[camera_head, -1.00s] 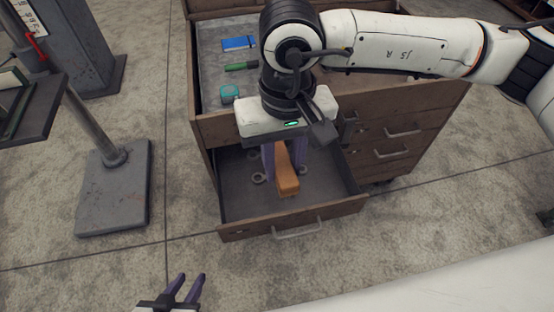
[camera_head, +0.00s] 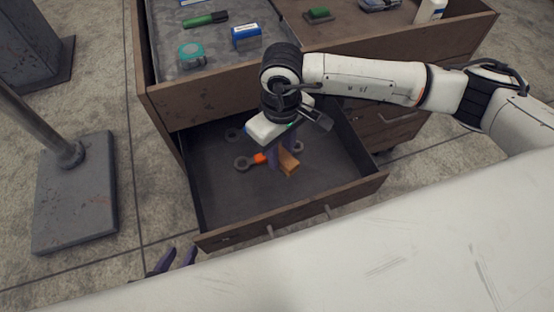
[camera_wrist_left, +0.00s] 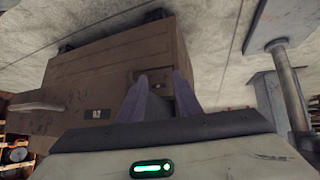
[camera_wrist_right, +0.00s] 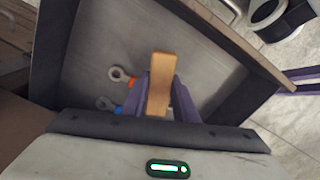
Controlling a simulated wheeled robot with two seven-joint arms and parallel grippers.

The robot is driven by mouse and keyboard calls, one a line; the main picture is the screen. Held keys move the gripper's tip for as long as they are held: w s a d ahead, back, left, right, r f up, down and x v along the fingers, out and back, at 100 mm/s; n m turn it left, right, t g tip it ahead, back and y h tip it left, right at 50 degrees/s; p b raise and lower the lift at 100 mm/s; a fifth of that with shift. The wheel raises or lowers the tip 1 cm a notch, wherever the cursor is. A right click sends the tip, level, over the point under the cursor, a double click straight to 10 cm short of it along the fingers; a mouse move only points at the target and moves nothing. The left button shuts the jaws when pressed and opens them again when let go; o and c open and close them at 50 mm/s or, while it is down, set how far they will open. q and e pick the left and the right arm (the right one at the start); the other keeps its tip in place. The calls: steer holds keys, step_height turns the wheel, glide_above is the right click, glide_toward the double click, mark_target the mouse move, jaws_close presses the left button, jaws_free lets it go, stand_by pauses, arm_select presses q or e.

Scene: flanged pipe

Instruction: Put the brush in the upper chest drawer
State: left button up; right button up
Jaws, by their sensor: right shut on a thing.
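My right gripper (camera_head: 283,150) is shut on the brush (camera_head: 288,162), whose tan wooden body shows below the purple fingers. The brush also shows between the fingers in the right wrist view (camera_wrist_right: 159,80); its bristles are hidden. The gripper holds it over the inside of the open chest drawer (camera_head: 235,192), within its walls. I cannot tell whether the brush touches the drawer floor. My left gripper (camera_head: 173,260) is open and empty in front of the drawer, low in the head view. Its spread fingers show in the left wrist view (camera_wrist_left: 160,85).
Eye-shaped metal pieces lie in the drawer, one with an orange end (camera_head: 260,158). A grey stand base (camera_head: 75,205) is at left.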

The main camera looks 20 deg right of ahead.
mark_target(280, 164)
step_height(280, 164, down, 5)
steer(key=shift+r, duration=0.1)
arm_select(q)
steer(key=shift+f+b, duration=0.5)
steer(key=shift+b, duration=0.45)
arm_select(e)
steer(key=shift+w+f, duration=0.1)
steer(key=shift+f, duration=0.55)
arm_select(q)
steer(key=shift+d+f, duration=0.1)
arm_select(e)
steer(key=shift+f, duration=0.1)
arm_select(q)
steer(key=shift+w+r, duration=0.1)
steer(key=shift+r, duration=0.2)
arm_select(e)
steer(key=o, duration=1)
steer(key=shift+c, duration=0.2)
